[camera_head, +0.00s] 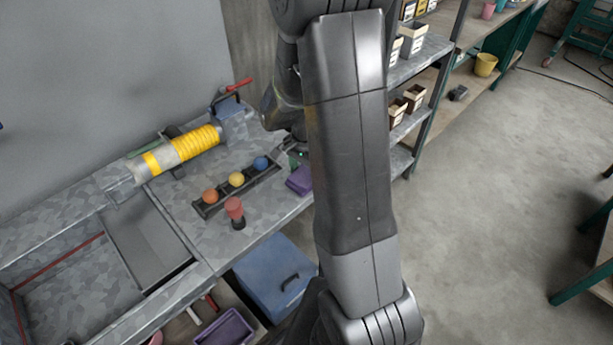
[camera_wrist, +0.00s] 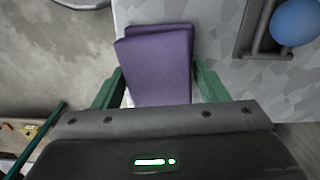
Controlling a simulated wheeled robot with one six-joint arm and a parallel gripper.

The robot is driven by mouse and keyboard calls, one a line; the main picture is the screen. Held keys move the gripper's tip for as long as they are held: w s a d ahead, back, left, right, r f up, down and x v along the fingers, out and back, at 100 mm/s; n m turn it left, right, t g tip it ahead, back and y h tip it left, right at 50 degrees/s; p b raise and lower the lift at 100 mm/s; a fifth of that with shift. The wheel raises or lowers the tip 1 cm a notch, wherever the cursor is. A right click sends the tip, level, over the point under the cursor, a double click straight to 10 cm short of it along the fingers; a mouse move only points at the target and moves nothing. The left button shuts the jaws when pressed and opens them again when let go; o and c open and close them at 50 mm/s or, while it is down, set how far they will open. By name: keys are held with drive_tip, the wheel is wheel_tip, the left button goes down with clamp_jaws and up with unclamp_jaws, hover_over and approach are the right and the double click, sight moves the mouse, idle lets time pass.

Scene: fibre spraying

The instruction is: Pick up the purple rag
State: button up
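The purple rag (camera_head: 299,181) is a folded, flat block on the grey-patterned workbench (camera_head: 262,205), close to its front edge. My arm hides its right part in the head view. In the wrist view the rag (camera_wrist: 158,62) lies straight ahead, with its near end between the two green fingers of my gripper (camera_wrist: 157,88). The fingers stand apart, one on each side of the rag, with a visible gap at the left. I cannot tell how high the fingertips are above the bench. In the head view the gripper is mostly hidden behind my arm.
A rack holds orange, yellow and blue balls (camera_head: 236,179); the blue ball (camera_wrist: 296,22) is right of the rag in the wrist view. A red-topped knob (camera_head: 235,209) stands nearby. A yellow-banded cylinder (camera_head: 185,148) lies behind. Shelves with boxes (camera_head: 412,40) stand right; open floor lies beyond.

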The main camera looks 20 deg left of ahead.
drive_tip(key=c, duration=0.6)
wheel_tip(320, 180, up, 10)
